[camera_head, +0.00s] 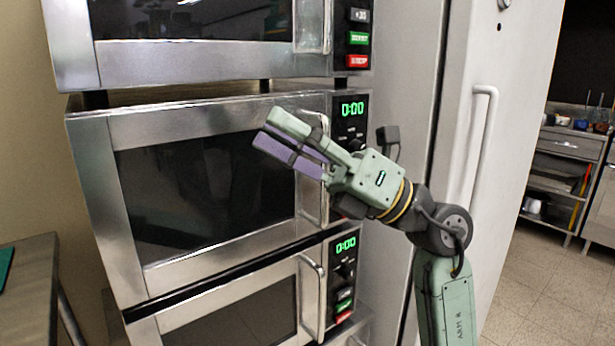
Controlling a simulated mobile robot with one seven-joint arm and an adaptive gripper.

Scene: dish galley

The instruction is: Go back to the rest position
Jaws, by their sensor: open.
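My gripper (268,138) is green with purple finger pads. It is in front of the middle microwave (225,190), near the upper right of its door, and partly covers the door handle. The gripper is open and I see nothing held in it. My arm comes up from the lower right and bends left at the wrist. Whether the fingers touch the door cannot be told from this view.
An upper microwave (190,62) and a lower microwave (235,318) share the stack; visible doors look shut. A tall white cabinet door with a handle (480,140) stands right. A table (30,290) is at left, steel shelving (565,150) far right. Tiled floor is clear.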

